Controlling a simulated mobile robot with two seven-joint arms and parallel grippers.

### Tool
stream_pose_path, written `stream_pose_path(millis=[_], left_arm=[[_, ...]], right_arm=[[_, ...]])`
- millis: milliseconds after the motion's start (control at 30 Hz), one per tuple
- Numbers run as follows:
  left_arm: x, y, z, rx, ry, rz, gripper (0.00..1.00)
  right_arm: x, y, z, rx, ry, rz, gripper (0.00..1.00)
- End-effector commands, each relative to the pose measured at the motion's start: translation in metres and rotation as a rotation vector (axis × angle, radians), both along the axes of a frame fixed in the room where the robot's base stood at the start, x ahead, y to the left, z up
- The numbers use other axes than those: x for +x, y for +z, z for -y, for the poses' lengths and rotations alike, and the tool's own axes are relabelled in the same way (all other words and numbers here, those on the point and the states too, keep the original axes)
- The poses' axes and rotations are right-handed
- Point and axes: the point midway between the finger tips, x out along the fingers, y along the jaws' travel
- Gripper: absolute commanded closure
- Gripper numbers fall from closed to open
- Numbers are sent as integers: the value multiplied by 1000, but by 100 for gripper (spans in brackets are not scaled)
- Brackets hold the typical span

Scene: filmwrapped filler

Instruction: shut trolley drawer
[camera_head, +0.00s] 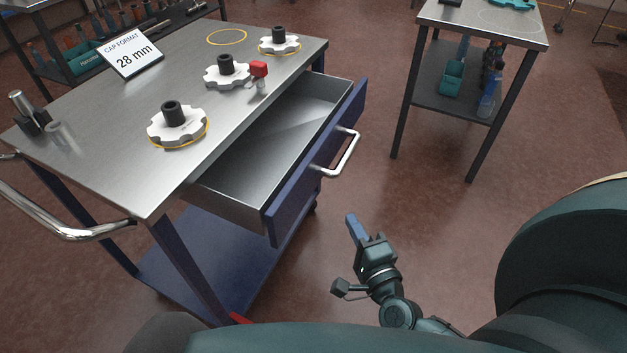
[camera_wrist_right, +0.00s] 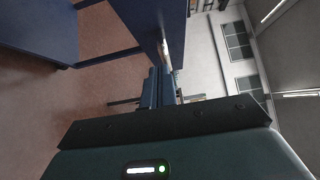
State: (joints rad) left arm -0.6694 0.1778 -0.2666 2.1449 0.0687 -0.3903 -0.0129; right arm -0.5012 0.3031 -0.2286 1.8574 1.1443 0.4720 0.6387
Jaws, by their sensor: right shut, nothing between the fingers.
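The trolley (camera_head: 130,185) has a steel top and a blue frame. Its drawer (camera_head: 245,165) is pulled well out and looks empty inside. The blue drawer front (camera_head: 290,203) carries a bright bar handle (camera_head: 349,156). My right gripper (camera_head: 353,228) is shut and empty, with its blue fingers together. In the head view it is in front of the drawer, below and apart from the handle. In the right wrist view the shut fingers (camera_wrist_right: 160,86) point towards a blue panel (camera_wrist_right: 155,20). My left gripper is out of view.
On the trolley top are white notched discs with black knobs (camera_head: 177,127), a red-topped part (camera_head: 259,70) and a "28 mm" sign (camera_head: 129,53). A chrome push bar (camera_head: 70,232) juts out at left. A second table (camera_head: 480,22) stands back right; floor between is clear.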

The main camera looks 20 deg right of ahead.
Motion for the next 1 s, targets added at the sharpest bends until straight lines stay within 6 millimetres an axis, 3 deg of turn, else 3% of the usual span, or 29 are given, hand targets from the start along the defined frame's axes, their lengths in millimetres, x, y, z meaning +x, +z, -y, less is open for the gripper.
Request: stream_pose_path(millis=[500,700,1000], left_arm=[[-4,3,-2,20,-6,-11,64],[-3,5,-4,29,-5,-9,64],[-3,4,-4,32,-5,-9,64]], right_arm=[[100,3,5,-2,3,2,100],[119,2,-14,-4,3,2,100],[125,1,-20,-6,4,0,100]])
